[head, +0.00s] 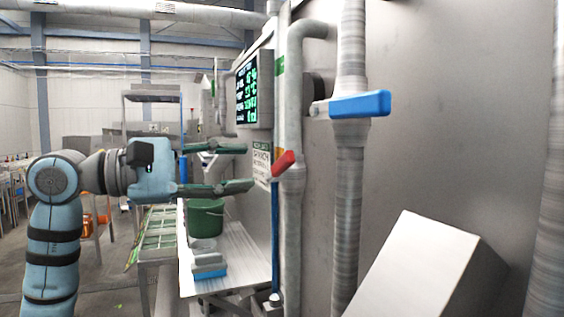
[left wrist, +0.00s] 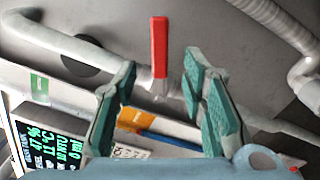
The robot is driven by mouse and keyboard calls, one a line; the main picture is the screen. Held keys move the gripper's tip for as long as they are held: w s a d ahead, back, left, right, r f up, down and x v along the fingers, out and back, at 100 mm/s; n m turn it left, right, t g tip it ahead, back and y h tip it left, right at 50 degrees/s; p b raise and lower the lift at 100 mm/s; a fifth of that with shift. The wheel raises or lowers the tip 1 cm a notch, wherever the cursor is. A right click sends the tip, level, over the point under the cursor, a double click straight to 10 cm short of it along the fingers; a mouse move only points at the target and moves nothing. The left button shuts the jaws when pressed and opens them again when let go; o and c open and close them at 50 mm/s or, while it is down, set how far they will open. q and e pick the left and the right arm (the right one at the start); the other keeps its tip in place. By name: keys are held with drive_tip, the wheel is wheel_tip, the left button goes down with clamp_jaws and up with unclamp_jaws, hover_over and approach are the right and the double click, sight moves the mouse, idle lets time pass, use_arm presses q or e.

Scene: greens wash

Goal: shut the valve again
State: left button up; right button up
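A red valve handle (head: 284,162) sits on a grey vertical pipe (head: 293,230). In the left wrist view the red handle (left wrist: 159,47) lies across its pipe (left wrist: 100,62), between the fingertips in the picture. My left gripper (head: 248,167) is open, its two green fingers apart, one above the other, pointing at the red handle. A gap shows between the fingertips and the handle in the head view. In the left wrist view the left gripper (left wrist: 160,70) holds nothing. A second valve with a blue handle (head: 360,103) is on a thicker pipe to the right. My right gripper is not in view.
A display panel (head: 247,90) and a sign (head: 261,165) are on the wall beside the pipes. A white slanted box (head: 415,265) is at the lower right.

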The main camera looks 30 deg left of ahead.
sight(279, 164)
use_arm(q)
drive_tip(key=x, duration=0.3)
drive_tip(key=p+x, duration=0.1)
drive_tip(key=x, duration=0.3)
drive_tip(key=shift+d+r, duration=0.2)
drive_tip(key=shift+d, duration=0.15)
drive_tip(key=shift+w+d+f, duration=0.1)
drive_tip(key=shift+w+f, duration=0.05)
drive_tip(key=shift+w, duration=0.25)
clamp_jaws()
